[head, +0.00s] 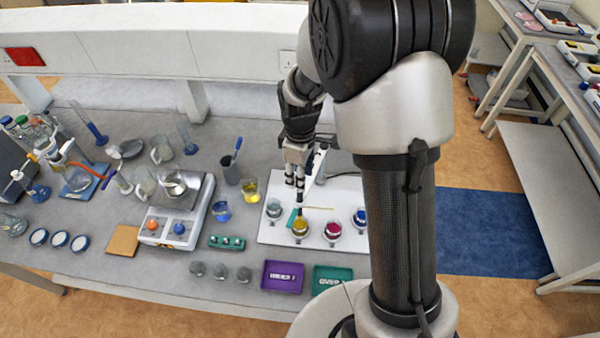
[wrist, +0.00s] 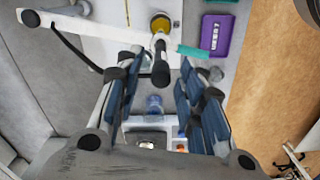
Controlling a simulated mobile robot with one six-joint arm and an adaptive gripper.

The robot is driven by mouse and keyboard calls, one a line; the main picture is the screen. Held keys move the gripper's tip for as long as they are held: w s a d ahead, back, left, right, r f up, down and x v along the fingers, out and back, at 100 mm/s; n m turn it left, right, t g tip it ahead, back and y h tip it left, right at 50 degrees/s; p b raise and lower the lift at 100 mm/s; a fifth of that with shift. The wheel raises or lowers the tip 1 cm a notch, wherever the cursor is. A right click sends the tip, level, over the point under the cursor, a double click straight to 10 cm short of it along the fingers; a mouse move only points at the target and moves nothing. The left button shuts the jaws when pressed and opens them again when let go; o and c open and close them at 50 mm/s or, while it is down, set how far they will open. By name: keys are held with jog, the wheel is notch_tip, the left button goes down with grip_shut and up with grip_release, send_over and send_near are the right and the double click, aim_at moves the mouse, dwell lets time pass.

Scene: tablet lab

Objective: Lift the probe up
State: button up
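My gripper (head: 295,184) points down over the white board on the bench in the head view. In the wrist view its blue-padded fingers (wrist: 160,72) are spread apart. A dark, upright probe (wrist: 160,66) shows between and beyond the fingertips, apparently at the end of a white stand arm (wrist: 95,29). In the head view the thin dark probe (head: 299,200) shows just below the fingers, above a beaker of yellow liquid (head: 300,228). I see no clear contact between fingers and probe. The yellow beaker also shows in the wrist view (wrist: 160,21).
Beakers with clear (head: 273,209), red (head: 332,231) and blue (head: 360,217) liquid stand near the probe on the white board (head: 278,237). A purple tray (head: 283,277) and a green tray (head: 332,280) lie in front. A balance (head: 177,215) stands left.

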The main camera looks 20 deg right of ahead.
jog(key=shift+s, duration=0.1)
notch_tip(320, 180, up, 12)
dwell(0.6)
dwell(0.4)
